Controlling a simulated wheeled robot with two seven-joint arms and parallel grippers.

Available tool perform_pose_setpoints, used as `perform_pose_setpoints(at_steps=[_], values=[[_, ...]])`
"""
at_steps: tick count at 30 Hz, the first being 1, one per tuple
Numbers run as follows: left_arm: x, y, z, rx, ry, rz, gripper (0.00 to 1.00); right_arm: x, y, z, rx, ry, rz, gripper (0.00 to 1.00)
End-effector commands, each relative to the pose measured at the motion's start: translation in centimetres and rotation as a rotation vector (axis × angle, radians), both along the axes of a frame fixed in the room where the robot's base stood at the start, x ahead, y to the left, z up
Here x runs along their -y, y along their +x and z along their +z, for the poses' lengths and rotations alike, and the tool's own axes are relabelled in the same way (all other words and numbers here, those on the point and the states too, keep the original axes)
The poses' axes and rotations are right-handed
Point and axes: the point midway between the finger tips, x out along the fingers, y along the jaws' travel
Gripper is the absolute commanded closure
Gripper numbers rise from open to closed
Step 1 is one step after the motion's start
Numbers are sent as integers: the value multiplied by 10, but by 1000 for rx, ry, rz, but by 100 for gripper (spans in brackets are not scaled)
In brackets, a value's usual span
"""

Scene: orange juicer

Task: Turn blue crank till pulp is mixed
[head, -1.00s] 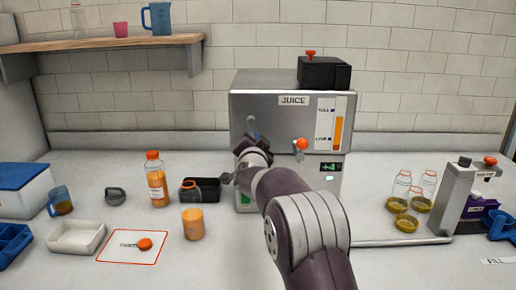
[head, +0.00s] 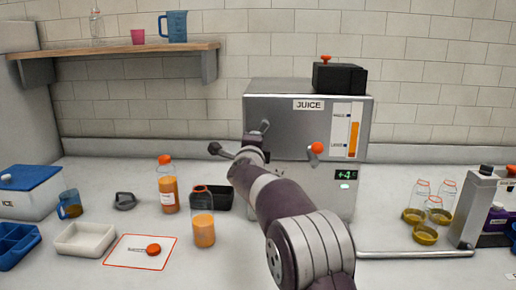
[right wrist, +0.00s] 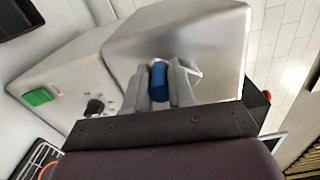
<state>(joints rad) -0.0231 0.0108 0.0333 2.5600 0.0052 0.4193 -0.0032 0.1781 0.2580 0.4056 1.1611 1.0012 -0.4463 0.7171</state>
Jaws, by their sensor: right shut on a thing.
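The steel juicer (head: 285,118) stands against the back wall, labelled JUICE, with an orange level gauge (head: 354,138) and a lit display (head: 346,175). My right arm reaches up to its left front. In the right wrist view, the blue crank handle (right wrist: 159,80) lies between the two fingers of my right gripper (right wrist: 161,88), which is shut on it. In the head view the right gripper (head: 258,138) is at the juicer's front and its hold on the handle is hidden by the arm. The pulp cannot be seen. My left gripper is not in view.
A glass bottle of orange juice (head: 203,230), a capped juice bottle (head: 168,190) and a white tray (head: 84,239) stand left. A red-orange lever (head: 316,149) sticks out beside my arm.

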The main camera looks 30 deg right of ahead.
Motion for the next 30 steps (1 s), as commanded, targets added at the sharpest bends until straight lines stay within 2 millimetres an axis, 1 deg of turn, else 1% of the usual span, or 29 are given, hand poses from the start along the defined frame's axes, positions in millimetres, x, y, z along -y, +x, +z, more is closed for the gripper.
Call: perform_pose_setpoints(at_steps=[16, 30], values=[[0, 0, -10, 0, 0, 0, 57, -12, 7, 19, 272, 441, 2, 100], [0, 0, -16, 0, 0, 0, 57, -13, 8, 39, 507, 820, 1, 100]])
